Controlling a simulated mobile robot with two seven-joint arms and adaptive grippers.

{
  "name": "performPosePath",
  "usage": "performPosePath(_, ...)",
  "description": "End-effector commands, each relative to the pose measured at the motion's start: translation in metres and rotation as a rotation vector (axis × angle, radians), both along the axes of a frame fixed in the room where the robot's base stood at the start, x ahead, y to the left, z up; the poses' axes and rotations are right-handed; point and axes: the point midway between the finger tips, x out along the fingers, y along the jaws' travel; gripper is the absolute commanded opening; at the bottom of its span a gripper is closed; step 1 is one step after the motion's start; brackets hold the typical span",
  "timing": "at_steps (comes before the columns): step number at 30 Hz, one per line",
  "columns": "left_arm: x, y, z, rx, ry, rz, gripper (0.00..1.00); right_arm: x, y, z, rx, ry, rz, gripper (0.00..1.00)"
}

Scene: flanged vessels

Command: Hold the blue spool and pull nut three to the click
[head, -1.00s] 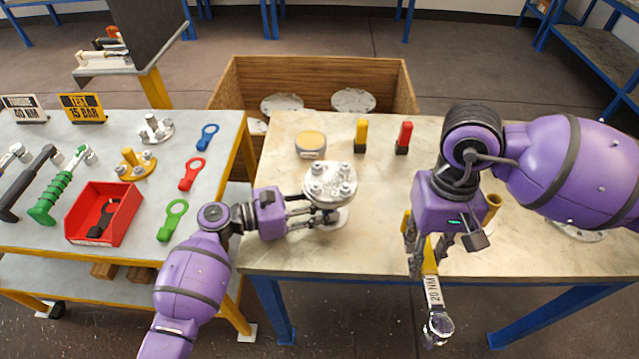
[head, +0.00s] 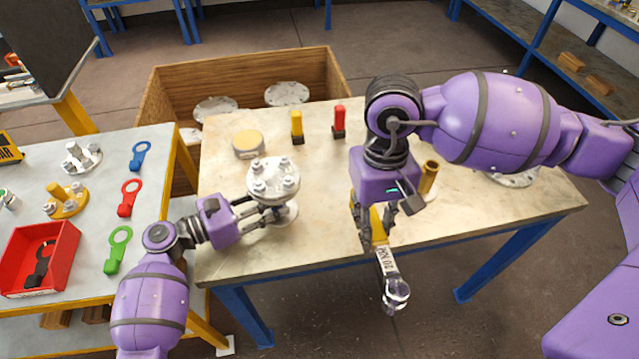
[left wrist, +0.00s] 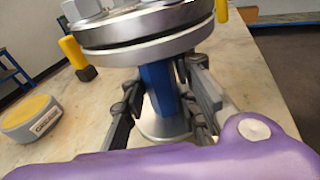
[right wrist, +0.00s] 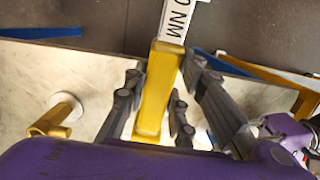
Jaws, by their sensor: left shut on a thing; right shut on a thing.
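The spool's blue neck (left wrist: 160,88) stands upright under a round steel flange (head: 274,178) with several bolts on top. My left gripper (head: 262,213) is shut around the blue neck below the flange, as the left wrist view shows. My right gripper (head: 376,232) is shut on the yellow handle (right wrist: 157,90) of a torque wrench. The wrench's label (head: 386,260) reads 20 NM. Its metal head (head: 396,293) hangs past the table's front edge, away from the spool. Which bolt is nut three cannot be told.
A yellow-topped tin (head: 249,144), a yellow marker (head: 297,124) and a red marker (head: 339,120) stand behind the spool. A brass-coloured post (head: 428,177) stands right of my right gripper. A side table holds a red bin (head: 62,245) and coloured ring spanners.

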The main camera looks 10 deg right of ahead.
Motion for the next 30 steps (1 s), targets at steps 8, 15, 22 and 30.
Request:
performPosePath(8,0.000,0.000,0.001,0.001,-0.002,0.001,0.07,0.079,0.030,0.041,-0.009,-0.063,-0.431,0.00)
performPosePath(15,0.000,0.000,0.001,0.001,-0.002,0.001,0.06,0.146,0.063,0.095,-0.049,-0.111,-0.884,0.00)
performPosePath(22,0.001,0.001,0.001,0.001,-0.002,0.002,0.06,0.172,0.078,0.125,-0.084,-0.125,-1.111,0.00)
performPosePath(30,0.001,0.001,0.001,0.001,-0.002,0.002,0.06,0.175,0.079,0.115,-0.092,-0.126,-1.145,0.00)
